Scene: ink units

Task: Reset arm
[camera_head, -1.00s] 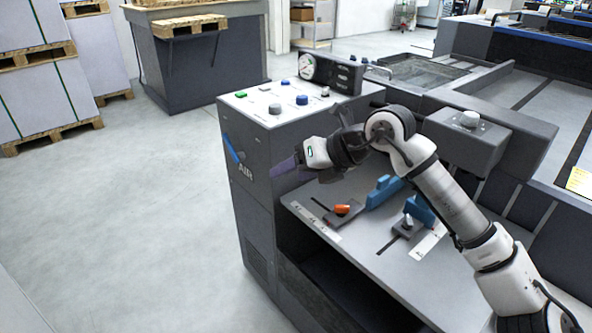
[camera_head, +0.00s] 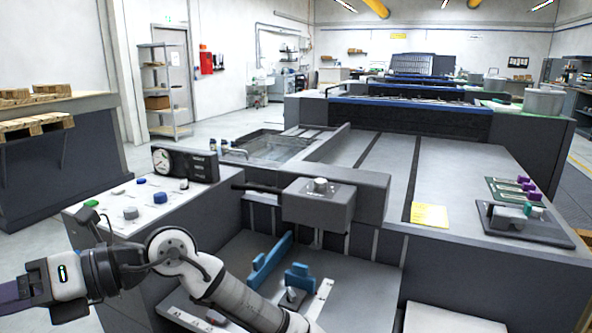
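My arm reaches in from the bottom of the head view, bent at a white and black joint. My gripper (camera_head: 15,293) is at the lower left edge, pointing left, with a white body, a small green light and dark purplish fingers. The fingers are partly cut off by the picture edge, so I cannot tell whether they are open or shut. No held object shows. The gripper appears to the left of the grey console (camera_head: 95,212).
The console top has a green button (camera_head: 91,203), blue knobs (camera_head: 138,183) and a gauge (camera_head: 163,160). A grey box with a knob (camera_head: 318,204) overhangs a recess with blue clamps (camera_head: 270,262). Pallets (camera_head: 36,124) stand left. Floor (camera_head: 30,247) shows beside the console.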

